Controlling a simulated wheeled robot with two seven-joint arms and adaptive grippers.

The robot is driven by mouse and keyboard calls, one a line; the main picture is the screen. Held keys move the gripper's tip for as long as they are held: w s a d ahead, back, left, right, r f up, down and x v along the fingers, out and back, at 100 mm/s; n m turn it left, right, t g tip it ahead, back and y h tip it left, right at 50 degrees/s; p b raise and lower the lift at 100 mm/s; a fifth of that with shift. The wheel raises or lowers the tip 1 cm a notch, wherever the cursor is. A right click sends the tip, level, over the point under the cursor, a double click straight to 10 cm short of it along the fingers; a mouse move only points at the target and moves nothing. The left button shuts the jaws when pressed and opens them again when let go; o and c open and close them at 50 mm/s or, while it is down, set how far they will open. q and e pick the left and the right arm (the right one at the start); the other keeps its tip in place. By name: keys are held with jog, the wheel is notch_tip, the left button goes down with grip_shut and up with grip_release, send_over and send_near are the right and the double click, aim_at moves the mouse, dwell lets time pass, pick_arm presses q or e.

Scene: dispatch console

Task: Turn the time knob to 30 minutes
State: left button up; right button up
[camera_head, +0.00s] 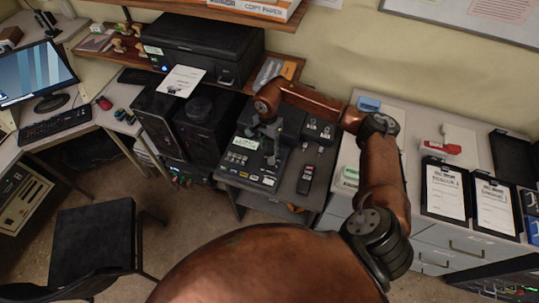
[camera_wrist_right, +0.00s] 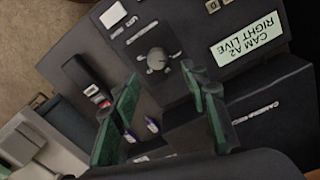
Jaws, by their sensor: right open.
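The time knob, a round dark grey knob (camera_wrist_right: 157,59) with a light mark, sits on a dark console panel in the right wrist view. My right gripper (camera_wrist_right: 161,76) is open, with green-padded fingers on either side of the line towards the knob. The knob shows between and just beyond the fingertips, and I cannot tell whether they touch it. The panel lettering is too small to read. In the head view my right gripper (camera_head: 271,152) is over the dark console (camera_head: 228,172). The knob cannot be made out there. My left gripper is not in view.
A pale label reading CAM A2 RIGHT LIVE (camera_wrist_right: 245,46) is beside the knob. A black printer (camera_head: 200,45) stands on the shelf behind. Clipboards (camera_head: 445,190) lie on the right counter.

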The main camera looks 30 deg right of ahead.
aim_at(272, 159)
jog(key=f, duration=0.6)
jog(key=shift+s+d+p, duration=0.15)
jog(key=shift+s+p, duration=0.2)
jog(key=shift+f, duration=0.65)
jog(key=shift+c, duration=0.6)
grip_shut()
